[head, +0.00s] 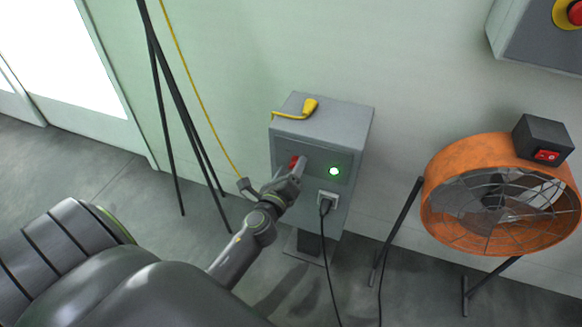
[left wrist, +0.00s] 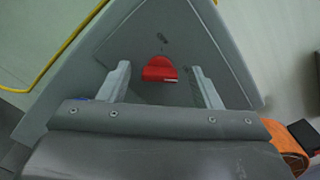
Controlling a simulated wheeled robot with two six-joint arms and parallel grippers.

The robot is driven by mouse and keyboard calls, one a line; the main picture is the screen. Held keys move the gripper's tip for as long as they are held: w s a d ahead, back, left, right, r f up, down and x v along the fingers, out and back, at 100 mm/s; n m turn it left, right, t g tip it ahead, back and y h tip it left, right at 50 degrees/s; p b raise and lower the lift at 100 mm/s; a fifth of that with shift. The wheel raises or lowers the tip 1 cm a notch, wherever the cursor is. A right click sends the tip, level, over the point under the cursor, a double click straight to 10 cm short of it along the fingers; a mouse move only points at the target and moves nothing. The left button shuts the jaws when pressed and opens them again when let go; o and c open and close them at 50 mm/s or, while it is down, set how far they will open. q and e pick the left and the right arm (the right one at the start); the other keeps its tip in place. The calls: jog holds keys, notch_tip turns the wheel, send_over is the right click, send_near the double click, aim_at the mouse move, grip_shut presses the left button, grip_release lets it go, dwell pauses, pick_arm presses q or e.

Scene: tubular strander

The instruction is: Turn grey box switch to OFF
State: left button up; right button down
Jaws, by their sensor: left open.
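The grey box (head: 321,126) stands on a post by the wall. Its front carries a red switch (head: 293,161) and a lit green lamp (head: 334,171). My left gripper (head: 290,169) is in front of the box at the switch and partly covers it. In the left wrist view, the red switch (left wrist: 160,69) lies ahead, between the two open fingers of the left gripper (left wrist: 162,84). I cannot tell whether the fingers touch it. The switch's lettering is too small to read. My right gripper is not in view.
A yellow object (head: 310,107) with a yellow cable lies on top of the box. A black plug (head: 327,199) sits in a socket below the lamp. An orange fan (head: 470,165) stands to the right. A black tripod (head: 177,100) stands to the left.

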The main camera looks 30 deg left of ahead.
pick_arm(q)
jog(key=shift+w+a, duration=0.1)
jog(key=shift+w, duration=0.1)
jog(key=c, duration=1)
